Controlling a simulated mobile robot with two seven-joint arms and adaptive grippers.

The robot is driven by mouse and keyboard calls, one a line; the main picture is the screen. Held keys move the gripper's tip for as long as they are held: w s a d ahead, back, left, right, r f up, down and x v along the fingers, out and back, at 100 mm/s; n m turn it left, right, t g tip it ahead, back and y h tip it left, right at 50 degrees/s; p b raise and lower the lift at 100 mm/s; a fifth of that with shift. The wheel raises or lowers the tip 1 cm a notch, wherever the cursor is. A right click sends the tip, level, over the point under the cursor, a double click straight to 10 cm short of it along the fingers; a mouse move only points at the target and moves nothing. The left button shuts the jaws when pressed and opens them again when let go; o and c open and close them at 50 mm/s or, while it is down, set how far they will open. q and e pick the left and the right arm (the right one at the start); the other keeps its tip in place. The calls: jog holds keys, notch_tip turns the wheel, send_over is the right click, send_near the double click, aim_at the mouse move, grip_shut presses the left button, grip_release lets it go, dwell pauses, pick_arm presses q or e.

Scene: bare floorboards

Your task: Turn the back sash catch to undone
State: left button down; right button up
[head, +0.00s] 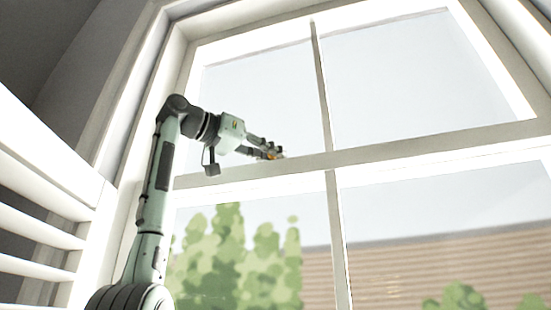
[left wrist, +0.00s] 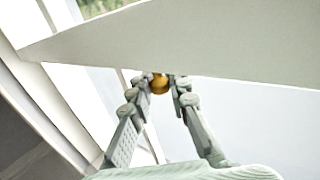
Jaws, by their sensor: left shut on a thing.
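The back sash catch (left wrist: 160,84) is a small brass-coloured piece at the window's meeting rail. It shows between my left fingertips in the left wrist view, and as a small orange-gold spot (head: 272,155) in the head view. My left gripper (head: 274,152) is at the rail and shut on the catch; its fingertips also show in the left wrist view (left wrist: 162,82). The fingers and rail hide most of the catch, so I cannot tell which way its lever points. My right gripper is not in view.
The white meeting rail (head: 400,155) crosses the window, with a thin upright glazing bar (head: 322,85) to the right of the gripper. White louvred shutters (head: 40,160) stand at the left. Trees and a brick-coloured wall show through the glass.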

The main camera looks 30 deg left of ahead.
pick_arm(q)
jog(key=shift+w+a+r+m+g+h, duration=0.1)
jog(key=shift+w+a+m+g+h, duration=0.1)
jog(key=shift+m+g+h, duration=0.3)
jog(key=shift+w+a+m+g+h, duration=0.2)
jog(key=shift+m+h, duration=0.3)
jog(key=shift+h, duration=0.4)
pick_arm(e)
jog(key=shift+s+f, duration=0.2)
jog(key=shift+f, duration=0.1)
pick_arm(q)
jog(key=c, duration=1.4)
grip_release()
jog(key=shift+c, duration=0.2)
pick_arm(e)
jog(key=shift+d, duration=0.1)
